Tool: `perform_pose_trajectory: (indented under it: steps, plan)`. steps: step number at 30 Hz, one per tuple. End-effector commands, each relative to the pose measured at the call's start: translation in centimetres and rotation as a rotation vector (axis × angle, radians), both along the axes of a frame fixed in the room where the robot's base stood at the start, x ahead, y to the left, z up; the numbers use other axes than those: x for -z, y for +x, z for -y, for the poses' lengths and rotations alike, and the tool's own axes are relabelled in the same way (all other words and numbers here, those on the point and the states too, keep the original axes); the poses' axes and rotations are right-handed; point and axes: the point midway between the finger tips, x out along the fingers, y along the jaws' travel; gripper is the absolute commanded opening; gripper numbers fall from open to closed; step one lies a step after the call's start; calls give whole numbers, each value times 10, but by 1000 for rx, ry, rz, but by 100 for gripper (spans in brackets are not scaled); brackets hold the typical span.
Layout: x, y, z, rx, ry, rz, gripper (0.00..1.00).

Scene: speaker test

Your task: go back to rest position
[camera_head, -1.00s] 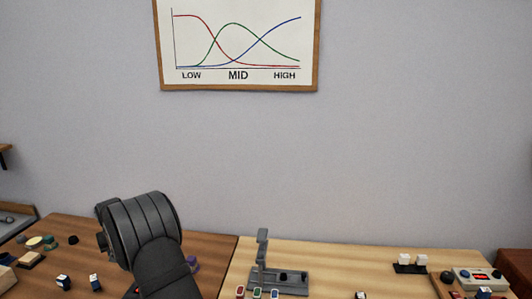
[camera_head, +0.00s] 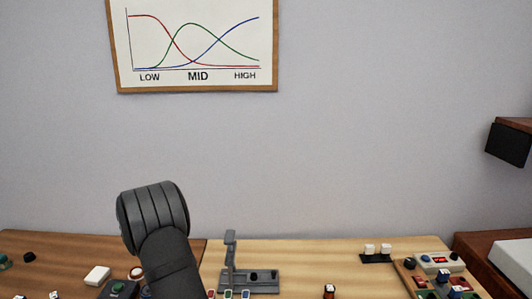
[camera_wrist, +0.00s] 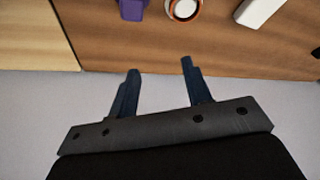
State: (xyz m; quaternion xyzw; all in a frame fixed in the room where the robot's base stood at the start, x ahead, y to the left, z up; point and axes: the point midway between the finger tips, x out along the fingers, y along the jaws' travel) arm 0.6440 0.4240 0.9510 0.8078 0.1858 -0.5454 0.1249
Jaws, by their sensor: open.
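My gripper (camera_wrist: 160,67) shows in the wrist view with its two dark blue fingers apart and nothing between them. A pale grey surface lies behind the fingers, and the brown wooden table (camera_wrist: 230,50) fills the upper part of that view. The fingers are apart in the picture from the things on the table. In the head view my dark grey arm rises in front of the table, left of the middle, and my gripper cannot be made out there.
In the wrist view, a purple thing (camera_wrist: 133,8), a white round piece with an orange-brown rim (camera_wrist: 184,9) and a white block (camera_wrist: 258,10) lie on the table. A grey stand (camera_head: 231,262) is right of my arm. A control panel (camera_head: 438,262) is at right.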

Motion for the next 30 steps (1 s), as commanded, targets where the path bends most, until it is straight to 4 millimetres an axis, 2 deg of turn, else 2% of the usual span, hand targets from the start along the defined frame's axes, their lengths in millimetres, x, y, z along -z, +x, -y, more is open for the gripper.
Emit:
perform_pose_trajectory:
  steps: [12,30]
  plan:
    - [-2,39,76,144,-3,-2,45]
    - [-4,79,189,350,-3,-6,45]
